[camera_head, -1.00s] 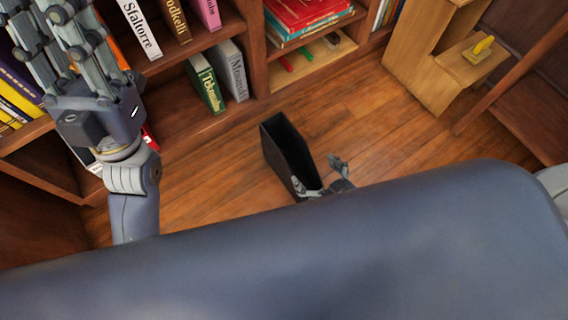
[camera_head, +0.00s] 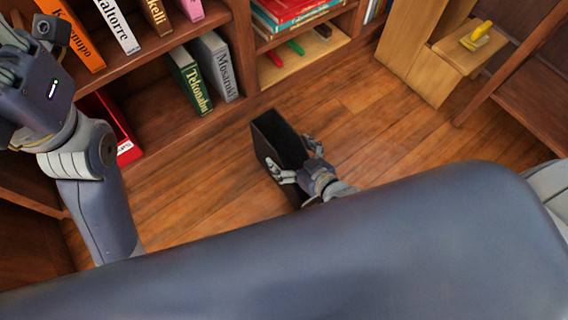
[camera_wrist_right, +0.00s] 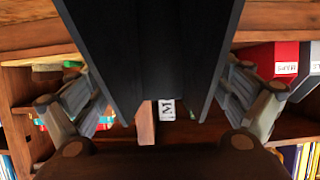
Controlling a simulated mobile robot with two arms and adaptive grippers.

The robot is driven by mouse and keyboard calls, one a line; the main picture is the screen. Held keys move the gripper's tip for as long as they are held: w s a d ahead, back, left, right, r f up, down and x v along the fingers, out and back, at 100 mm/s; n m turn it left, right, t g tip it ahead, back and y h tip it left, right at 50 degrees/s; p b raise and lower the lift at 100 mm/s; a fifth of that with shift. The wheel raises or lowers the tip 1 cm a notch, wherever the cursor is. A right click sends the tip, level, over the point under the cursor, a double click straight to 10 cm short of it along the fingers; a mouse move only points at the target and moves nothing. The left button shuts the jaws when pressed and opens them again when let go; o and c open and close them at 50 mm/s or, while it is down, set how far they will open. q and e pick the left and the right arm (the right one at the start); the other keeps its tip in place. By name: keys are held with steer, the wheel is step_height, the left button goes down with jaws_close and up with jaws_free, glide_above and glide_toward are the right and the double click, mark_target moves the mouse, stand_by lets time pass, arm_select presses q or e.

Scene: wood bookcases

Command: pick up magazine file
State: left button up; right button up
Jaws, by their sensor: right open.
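The magazine file (camera_head: 274,141) is a narrow black open-topped box standing on the wood floor, in the middle of the head view. My right gripper (camera_head: 297,160) is at its near end, with one finger on each side of it. In the right wrist view the dark file (camera_wrist_right: 160,50) sits between the open fingers of my right gripper (camera_wrist_right: 160,98). Gaps seem to show between fingers and file, but contact is hard to judge. The file's lower near part is hidden by my gripper and body. My left gripper (camera_head: 12,70) is at the left edge, partly cut off.
A wooden bookcase (camera_head: 240,50) with books stands behind the file. A red box (camera_head: 108,125) is on its low shelf at left. A light wood stepped unit (camera_head: 425,65) with a yellow-handled object (camera_head: 477,36) stands at right. Floor (camera_head: 385,125) right of the file is clear.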

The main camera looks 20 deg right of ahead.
steer(key=b+x, duration=0.1)
steer(key=x, duration=0.1)
steer(key=shift+w+a+f, duration=0.1)
steer(key=shift+w+f, duration=0.1)
steer(key=shift+w, duration=0.15)
steer(key=c, duration=1.7)
